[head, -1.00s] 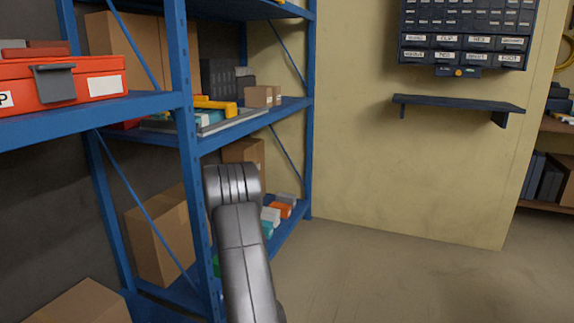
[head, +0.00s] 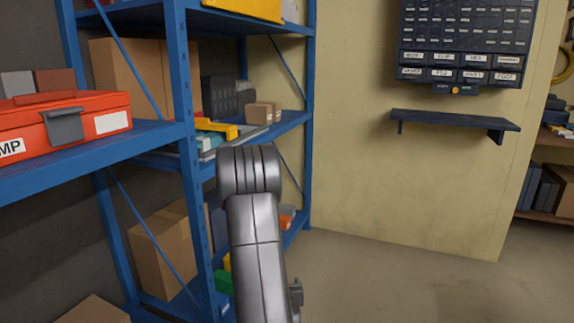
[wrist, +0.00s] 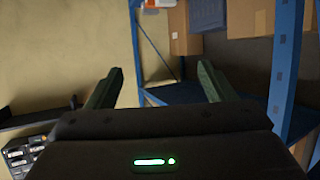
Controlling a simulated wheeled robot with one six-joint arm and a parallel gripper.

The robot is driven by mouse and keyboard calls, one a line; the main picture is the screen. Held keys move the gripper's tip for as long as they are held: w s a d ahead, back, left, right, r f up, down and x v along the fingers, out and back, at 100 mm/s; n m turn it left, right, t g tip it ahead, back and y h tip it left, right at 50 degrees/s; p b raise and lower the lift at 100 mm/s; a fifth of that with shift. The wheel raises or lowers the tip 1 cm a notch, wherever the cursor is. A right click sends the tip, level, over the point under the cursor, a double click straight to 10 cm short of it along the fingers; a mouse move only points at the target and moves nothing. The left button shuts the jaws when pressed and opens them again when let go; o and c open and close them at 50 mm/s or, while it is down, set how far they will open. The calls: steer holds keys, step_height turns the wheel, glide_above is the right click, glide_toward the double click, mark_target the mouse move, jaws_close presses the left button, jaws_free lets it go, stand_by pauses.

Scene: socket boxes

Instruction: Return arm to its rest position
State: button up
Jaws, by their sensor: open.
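In the wrist view my gripper (wrist: 158,88) has its two dark green fingers spread apart with nothing between them. Beyond the fingers are the blue shelf rack and the yellowish wall. In the head view my grey arm rises from the bottom centre in front of the blue shelf rack (head: 189,110). Its bend stands level with the middle shelf and hides part of the lower shelf. The gripper's fingers cannot be made out in the head view.
A red toolbox (head: 85,122) sits on the left shelf. Cardboard boxes (head: 160,250) stand on lower levels. A dark wall ledge (head: 455,121) hangs below a drawer cabinet (head: 465,45) at the right. The floor (head: 400,285) at the right is clear.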

step_height(320, 180, up, 7)
steer(key=d+p, duration=0.1)
steer(key=p, duration=0.5)
steer(key=shift+s+d+m+h, duration=0.2)
steer(key=shift+s+m+h, duration=0.1)
steer(key=shift+h, duration=0.1)
steer(key=shift+f, duration=0.1)
